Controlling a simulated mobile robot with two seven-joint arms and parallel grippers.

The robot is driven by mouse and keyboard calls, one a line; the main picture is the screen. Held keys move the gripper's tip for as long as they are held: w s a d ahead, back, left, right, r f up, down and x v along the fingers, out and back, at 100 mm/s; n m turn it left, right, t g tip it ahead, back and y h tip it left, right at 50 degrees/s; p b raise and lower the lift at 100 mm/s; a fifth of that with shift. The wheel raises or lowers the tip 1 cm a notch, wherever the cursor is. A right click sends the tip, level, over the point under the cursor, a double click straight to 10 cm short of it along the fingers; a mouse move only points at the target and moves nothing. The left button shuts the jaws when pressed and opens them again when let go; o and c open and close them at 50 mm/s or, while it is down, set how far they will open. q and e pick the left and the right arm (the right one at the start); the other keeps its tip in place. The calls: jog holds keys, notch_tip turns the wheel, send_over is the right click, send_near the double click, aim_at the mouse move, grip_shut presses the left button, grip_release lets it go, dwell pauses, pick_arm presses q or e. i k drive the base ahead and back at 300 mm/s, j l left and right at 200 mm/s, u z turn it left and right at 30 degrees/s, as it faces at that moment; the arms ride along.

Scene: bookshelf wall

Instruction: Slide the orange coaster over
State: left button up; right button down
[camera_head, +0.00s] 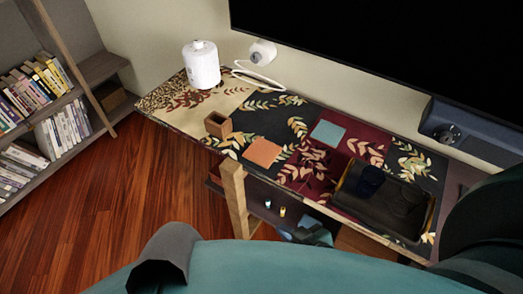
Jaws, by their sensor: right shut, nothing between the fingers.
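The orange coaster (263,152) is a flat square lying on the leaf-patterned table top (240,92), close to its near edge. A teal coaster (327,133) lies farther back and to the right. My right gripper (280,216) shows small and dark below the table's near edge, lower than the table top and apart from the orange coaster. It is shut and empty; its outline is hard to make out against the dark space there. My left gripper is not in view.
A white canister (201,65) stands at the back left. A dark tray (428,208) with a dark cup (370,181) lies at the right. A bookshelf (102,66) stands at the left.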

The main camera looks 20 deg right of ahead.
aim_at(263, 153)
jog(key=i+j+z, duration=0.15)
jog(key=j, duration=0.2)
jog(key=i+j+z, duration=0.15)
jog(key=j, duration=0.2)
jog(key=i+j+z, duration=0.15)
jog(key=j, duration=0.25)
jog(key=i+j+z, duration=0.15)
jog(key=j, duration=0.25)
jog(key=i+l, duration=0.05)
